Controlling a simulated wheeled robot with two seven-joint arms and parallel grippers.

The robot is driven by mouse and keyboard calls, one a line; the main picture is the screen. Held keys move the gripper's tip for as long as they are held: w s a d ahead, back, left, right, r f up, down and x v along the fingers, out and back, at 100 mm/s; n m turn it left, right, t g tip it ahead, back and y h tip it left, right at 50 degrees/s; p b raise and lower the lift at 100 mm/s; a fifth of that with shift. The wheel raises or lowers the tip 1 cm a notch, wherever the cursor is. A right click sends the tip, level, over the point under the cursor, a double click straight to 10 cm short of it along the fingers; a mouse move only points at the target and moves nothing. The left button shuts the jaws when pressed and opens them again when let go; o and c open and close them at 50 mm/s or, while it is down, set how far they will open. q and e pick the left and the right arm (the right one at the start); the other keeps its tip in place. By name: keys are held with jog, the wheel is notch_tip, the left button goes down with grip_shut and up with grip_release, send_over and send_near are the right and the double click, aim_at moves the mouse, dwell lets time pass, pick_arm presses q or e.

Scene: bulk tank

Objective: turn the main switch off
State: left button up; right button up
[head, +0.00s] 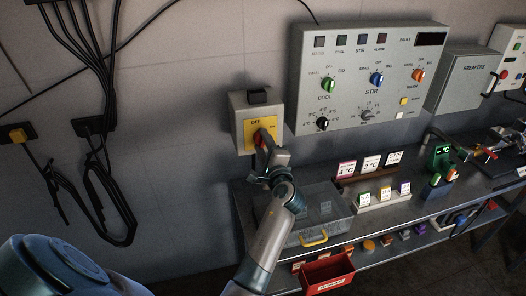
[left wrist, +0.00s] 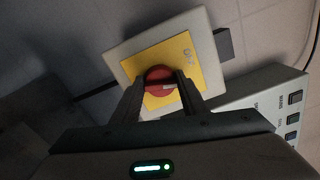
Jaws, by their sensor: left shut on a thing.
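The main switch is a grey box (head: 238,102) on the wall with a yellow plate (head: 247,133), marked OFF at the top and ON at the right, and a red knob (head: 257,136). My left gripper (head: 264,145) reaches up to the knob from below and is shut on it. In the left wrist view, the two fingers (left wrist: 159,91) stand on either side of the red knob (left wrist: 158,74), in front of the yellow plate (left wrist: 195,72). The fingers partly hide the knob, so its exact setting is hard to tell. My right gripper is not in view.
A large control panel (head: 340,105) with coloured knobs is on the wall right of the switch. A breaker box (head: 462,82) hangs beyond it. Cables (head: 101,190) hang at the left.

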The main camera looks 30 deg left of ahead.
pick_arm(q)
jog(key=n+b, duration=0.2)
jog(key=shift+f+n, duration=0.2)
jog(key=shift+n, duration=0.2)
jog(key=shift+n+b, duration=0.3)
jog(key=o, duration=1)
jog(key=shift+r, duration=0.1)
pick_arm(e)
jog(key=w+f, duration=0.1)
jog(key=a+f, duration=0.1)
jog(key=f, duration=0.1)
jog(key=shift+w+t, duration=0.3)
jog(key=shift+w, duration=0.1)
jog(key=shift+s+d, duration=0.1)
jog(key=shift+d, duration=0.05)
